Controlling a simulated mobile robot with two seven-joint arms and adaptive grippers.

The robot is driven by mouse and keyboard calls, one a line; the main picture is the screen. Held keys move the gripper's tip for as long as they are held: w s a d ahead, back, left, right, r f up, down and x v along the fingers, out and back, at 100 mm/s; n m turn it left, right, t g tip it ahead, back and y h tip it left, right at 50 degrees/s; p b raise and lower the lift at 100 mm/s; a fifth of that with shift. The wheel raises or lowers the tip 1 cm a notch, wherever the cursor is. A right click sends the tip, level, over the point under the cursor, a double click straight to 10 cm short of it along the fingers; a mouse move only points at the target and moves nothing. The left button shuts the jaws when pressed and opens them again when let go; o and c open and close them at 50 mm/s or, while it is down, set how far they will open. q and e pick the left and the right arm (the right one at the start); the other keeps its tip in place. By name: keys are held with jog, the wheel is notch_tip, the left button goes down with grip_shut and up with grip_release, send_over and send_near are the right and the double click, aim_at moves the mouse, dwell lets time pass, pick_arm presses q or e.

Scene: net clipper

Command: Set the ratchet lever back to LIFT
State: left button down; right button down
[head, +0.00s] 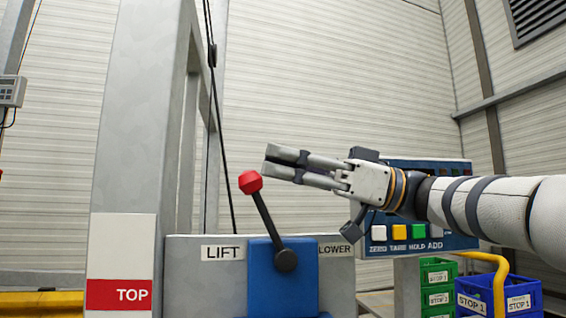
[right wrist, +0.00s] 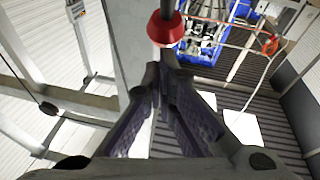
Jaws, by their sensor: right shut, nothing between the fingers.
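The ratchet lever (head: 265,214) has a dark shaft and a red knob (head: 250,182). It pivots on a blue block (head: 282,284) and leans up and left, toward the LIFT label (head: 222,253). The LOWER label (head: 335,249) is on the right. My right gripper (head: 269,161) comes in from the right, above and just right of the knob. It is shut and empty. In the right wrist view the red knob (right wrist: 166,28) shows just beyond the fingertips (right wrist: 157,75); I cannot tell whether they touch. My left gripper is not in view.
A grey post (head: 140,120) with a TOP sign stands left of the lever housing (head: 200,280). A button panel (head: 405,235) stands behind my right gripper. Blue crates (head: 485,300) and green crates (head: 438,278) are at lower right. A dark cable (head: 213,110) hangs behind the lever.

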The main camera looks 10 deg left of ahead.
jog(key=v, duration=1.2)
jog(key=shift+f, duration=0.1)
